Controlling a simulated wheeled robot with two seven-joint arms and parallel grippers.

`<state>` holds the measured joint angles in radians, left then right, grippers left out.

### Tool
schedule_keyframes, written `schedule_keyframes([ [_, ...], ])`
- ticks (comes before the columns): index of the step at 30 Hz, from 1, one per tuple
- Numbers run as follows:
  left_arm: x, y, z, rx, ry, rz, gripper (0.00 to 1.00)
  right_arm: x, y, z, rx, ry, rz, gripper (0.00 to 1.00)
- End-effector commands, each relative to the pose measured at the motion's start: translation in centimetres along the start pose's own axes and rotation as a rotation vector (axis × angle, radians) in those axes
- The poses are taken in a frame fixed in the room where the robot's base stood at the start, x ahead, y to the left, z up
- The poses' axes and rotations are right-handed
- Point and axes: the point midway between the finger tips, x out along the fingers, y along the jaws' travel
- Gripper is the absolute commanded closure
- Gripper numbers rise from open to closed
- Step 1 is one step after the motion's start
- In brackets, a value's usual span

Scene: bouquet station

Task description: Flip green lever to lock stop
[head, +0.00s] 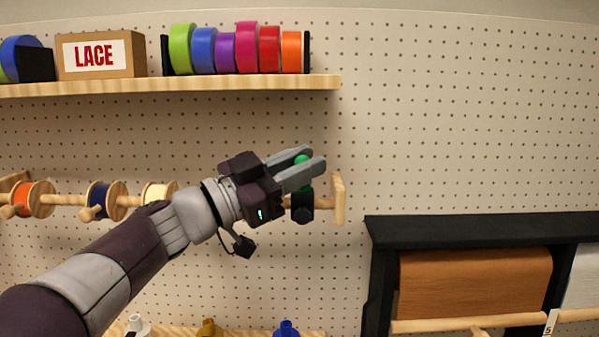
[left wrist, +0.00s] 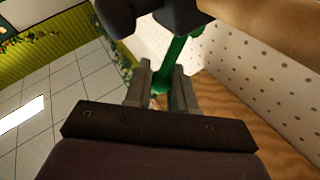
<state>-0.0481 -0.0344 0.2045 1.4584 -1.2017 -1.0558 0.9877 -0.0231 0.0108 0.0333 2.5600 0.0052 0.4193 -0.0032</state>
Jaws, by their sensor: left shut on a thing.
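The green lever (head: 302,160) sticks up from a black stop (head: 302,208) near the right end of the wooden spool rod (head: 324,203). My left gripper (head: 311,160) comes in from the left with its fingers on either side of the lever's round knob, shut on it. In the left wrist view the green lever (left wrist: 174,52) runs from the black stop (left wrist: 172,14) down between the two grey fingers (left wrist: 161,78). The part of the knob between the fingers is partly hidden. My right gripper is not in view.
Ribbon spools in orange (head: 33,199), navy (head: 106,200) and cream (head: 160,193) hang on the rod to the left. A wooden shelf (head: 200,86) with ribbon rolls and a LACE box (head: 101,54) is above. A black paper-roll rack (head: 470,229) stands lower right.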

Motion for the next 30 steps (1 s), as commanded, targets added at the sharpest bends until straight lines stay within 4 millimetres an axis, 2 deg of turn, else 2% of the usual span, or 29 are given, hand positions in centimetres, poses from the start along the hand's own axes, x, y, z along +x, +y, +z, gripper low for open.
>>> schedule_keyframes([
  [9, 0.0, 0.1, 0.3, -0.003, -0.006, 0.002, 1.00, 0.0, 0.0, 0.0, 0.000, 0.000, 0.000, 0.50],
  [10, 0.0, 0.1, 0.3, -0.003, -0.005, 0.002, 0.69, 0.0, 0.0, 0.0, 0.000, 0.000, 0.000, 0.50],
  [12, 0.0, 0.1, 0.3, -0.003, -0.005, 0.002, 0.52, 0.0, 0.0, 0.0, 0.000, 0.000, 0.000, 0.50],
  [20, -0.1, 0.0, 0.1, -0.001, -0.002, 0.001, 0.52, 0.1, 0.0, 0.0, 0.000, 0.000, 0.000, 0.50],
  [23, -0.8, 0.1, 0.3, 0.001, -0.001, 0.000, 0.52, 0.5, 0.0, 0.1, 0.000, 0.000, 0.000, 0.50],
  [26, -2.6, 0.1, 0.5, 0.002, -0.002, -0.002, 0.52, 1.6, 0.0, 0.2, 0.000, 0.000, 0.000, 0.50],
  [30, -6.1, 0.1, 0.7, 0.003, -0.003, -0.005, 0.52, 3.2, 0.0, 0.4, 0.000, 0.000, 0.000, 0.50],
])
